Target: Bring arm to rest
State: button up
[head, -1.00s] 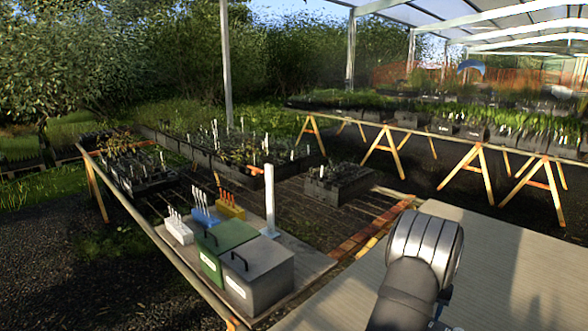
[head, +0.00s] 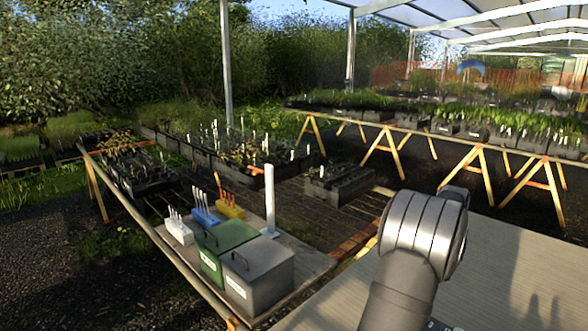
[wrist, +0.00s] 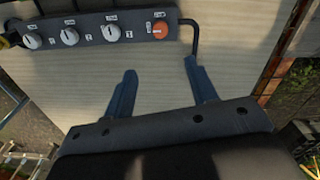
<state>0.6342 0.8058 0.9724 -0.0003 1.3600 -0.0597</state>
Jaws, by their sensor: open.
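My gripper (wrist: 162,80) shows in the wrist view with its two dark blue fingers apart and nothing between them. It is over a pale ribbed board. In the head view my grey arm link stands at the lower right, over the pale board (head: 490,270), and the gripper itself is out of sight there. A dark panel with several grey knobs and an orange button (wrist: 160,30) lies beyond the fingertips in the wrist view.
In the head view a green box (head: 225,240) and a grey box (head: 258,272) stand on the bench front. White (head: 178,230), blue (head: 204,216) and yellow (head: 230,207) tube racks sit behind them, beside a white post (head: 269,200). Dark plant trays (head: 340,183) stand farther back.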

notch_tip(320, 180, down, 16)
jog(key=shift+f, duration=0.1)
jog(key=shift+w, duration=0.1)
jog(key=m, duration=1.2)
jog(key=shift+m, duration=2.6)
